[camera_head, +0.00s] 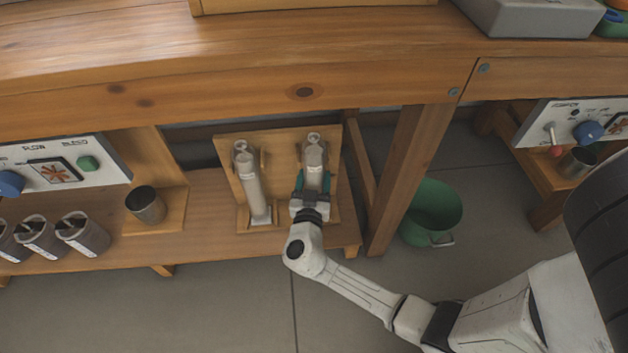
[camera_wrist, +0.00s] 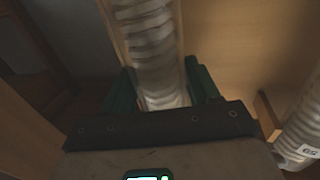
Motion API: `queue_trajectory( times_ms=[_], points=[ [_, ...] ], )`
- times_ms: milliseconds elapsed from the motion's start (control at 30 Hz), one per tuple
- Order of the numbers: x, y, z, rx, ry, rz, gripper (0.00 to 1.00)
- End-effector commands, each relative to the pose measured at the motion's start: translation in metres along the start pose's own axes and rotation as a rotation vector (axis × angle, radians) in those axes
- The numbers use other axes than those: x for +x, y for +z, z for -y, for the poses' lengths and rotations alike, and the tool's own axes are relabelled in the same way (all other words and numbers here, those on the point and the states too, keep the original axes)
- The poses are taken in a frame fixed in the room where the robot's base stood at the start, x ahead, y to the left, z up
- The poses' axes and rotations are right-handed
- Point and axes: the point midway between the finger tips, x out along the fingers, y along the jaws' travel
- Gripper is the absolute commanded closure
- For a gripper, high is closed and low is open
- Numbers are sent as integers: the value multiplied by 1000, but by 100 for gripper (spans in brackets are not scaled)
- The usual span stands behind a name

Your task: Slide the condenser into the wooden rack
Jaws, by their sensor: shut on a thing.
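The wooden rack (camera_head: 282,165) stands on the lower shelf, with an upright backboard and two places side by side. A pale ribbed condenser (camera_head: 315,157) is upright at the right place, its top by the upper wooden holder. My gripper (camera_head: 313,180) is shut around its middle with green fingers, which hide its lower part. In the wrist view the condenser (camera_wrist: 150,45) runs up between the fingers (camera_wrist: 160,90). I cannot tell whether it is fully seated. A second condenser (camera_head: 252,185) stands in the left place; its labelled body shows in the wrist view (camera_wrist: 302,140).
A metal cup (camera_head: 146,205) and several dark canisters (camera_head: 83,235) stand left on the shelf. The thick bench top (camera_head: 250,75) overhangs the rack. A table leg (camera_head: 405,175) and a green bucket (camera_head: 431,213) are to the right.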

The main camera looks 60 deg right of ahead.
Motion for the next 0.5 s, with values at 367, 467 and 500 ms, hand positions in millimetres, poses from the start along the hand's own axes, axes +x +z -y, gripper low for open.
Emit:
queue_trajectory(
  times_ms=[367,467,500],
  points=[
    [0,1,0,0,0,-2,61],
    [0,3,0,0,0,-2,61],
    [0,3,0,0,0,-2,61]
  ],
)
